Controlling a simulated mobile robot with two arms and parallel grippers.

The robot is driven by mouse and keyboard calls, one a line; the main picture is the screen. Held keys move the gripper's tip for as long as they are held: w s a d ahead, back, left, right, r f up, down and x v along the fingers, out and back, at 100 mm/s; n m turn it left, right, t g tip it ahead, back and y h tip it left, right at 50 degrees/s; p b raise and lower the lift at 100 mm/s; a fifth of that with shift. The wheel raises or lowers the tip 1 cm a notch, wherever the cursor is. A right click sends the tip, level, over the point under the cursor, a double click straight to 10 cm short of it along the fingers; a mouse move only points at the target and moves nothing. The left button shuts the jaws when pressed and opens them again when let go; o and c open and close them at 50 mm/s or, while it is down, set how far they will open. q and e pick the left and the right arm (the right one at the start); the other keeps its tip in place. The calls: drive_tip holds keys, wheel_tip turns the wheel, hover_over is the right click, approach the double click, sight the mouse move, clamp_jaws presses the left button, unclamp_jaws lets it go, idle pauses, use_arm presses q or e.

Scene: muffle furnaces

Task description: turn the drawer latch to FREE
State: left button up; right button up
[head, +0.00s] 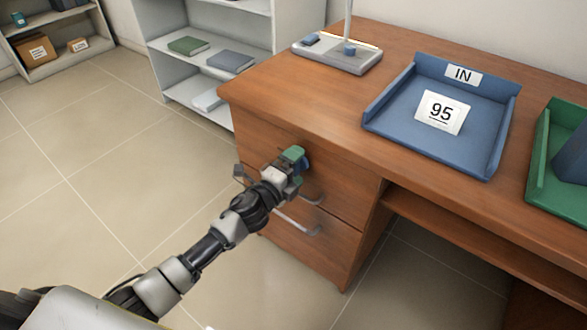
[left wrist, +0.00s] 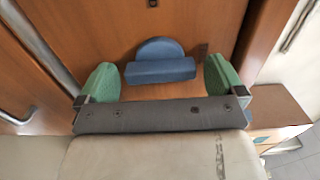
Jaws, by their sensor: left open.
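The blue drawer latch (left wrist: 160,68) shows in the left wrist view as a rounded disc with a straight bar across it, on the brown wooden drawer front. My left gripper (left wrist: 160,82) is open, with one green fingertip on each side of the latch bar and a gap at both ends. In the head view my left gripper (head: 294,163) is at the upper part of the desk's drawer front and hides most of the latch. No FREE label can be read in either view. My right gripper is not in view.
Metal drawer handles (head: 298,226) stick out below the gripper. On the desk (head: 340,110) are a blue tray (head: 490,158) with a 95 card, a green tray (head: 540,165) and a grey stand (head: 337,56). Shelves stand behind. The floor at left is clear.

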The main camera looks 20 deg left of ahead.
use_arm(q)
drive_tip(key=v, duration=1)
drive_tip(key=shift+s+p, duration=0.4)
drive_tip(key=shift+p, duration=0.05)
drive_tip(key=shift+a, duration=0.15)
